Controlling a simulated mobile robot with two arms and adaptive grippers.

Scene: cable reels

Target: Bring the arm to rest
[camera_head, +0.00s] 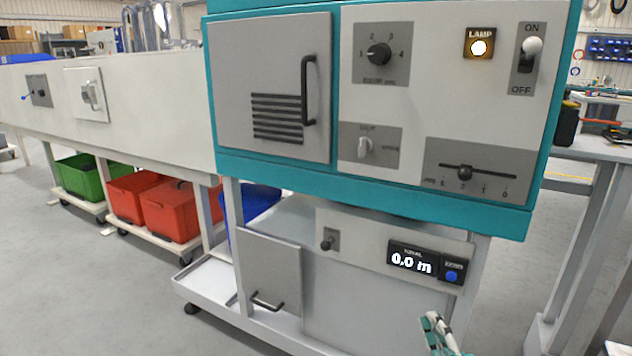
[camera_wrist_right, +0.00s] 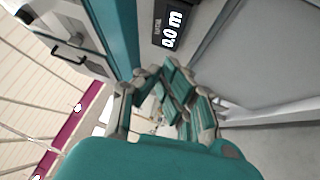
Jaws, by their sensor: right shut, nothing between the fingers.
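My right gripper (camera_head: 436,322) shows at the bottom edge of the head view, in front of the lower part of the machine and below the length display (camera_head: 411,262). It is shut and empty. In the right wrist view its green and grey fingers (camera_wrist_right: 160,76) show close up, with the display (camera_wrist_right: 172,28) beyond them reading 0.0 m. Most of the right arm is out of the head view. My left gripper is not in view.
A teal-framed control cabinet (camera_head: 371,180) stands ahead, with a vented door, knobs, a slider, a lit lamp and a switch. Red crates (camera_head: 172,212) and a green crate (camera_head: 80,178) sit on dollies at left. A workbench (camera_head: 600,150) stands at right. Floor at lower left is clear.

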